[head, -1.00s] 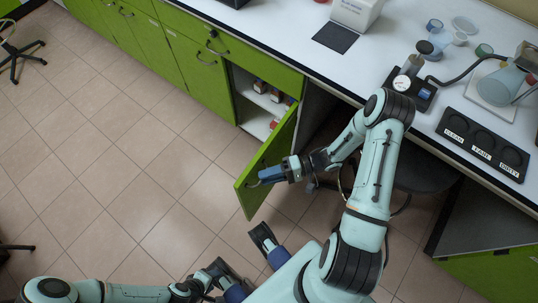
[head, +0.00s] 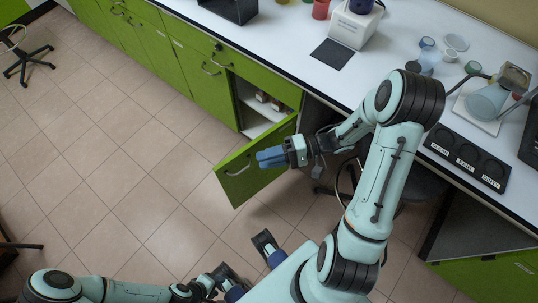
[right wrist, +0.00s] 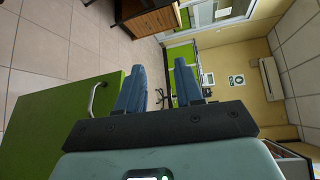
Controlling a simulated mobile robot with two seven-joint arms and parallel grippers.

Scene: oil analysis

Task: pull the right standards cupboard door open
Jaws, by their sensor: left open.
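The green right standards cupboard door (head: 248,166) stands partly open, hinged on its right side, angled out over the floor. Its metal handle (head: 238,171) is near the free edge. The door (right wrist: 50,130) and handle (right wrist: 97,95) also show left of the fingers in the right wrist view. My right gripper (head: 260,158) is in front of the door's inner half, to the right of the handle and apart from it. Its blue fingers (right wrist: 158,75) are spread with nothing between them. My left gripper (head: 239,255) is open and empty low in the head view.
The open cupboard (head: 262,108) holds small boxes on its shelves. The white bench (head: 295,50) runs above, with a tray of labelled wells (head: 466,154) at right. A dark stool seat (head: 400,180) stands behind my right arm. The tiled floor (head: 130,170) at left is clear.

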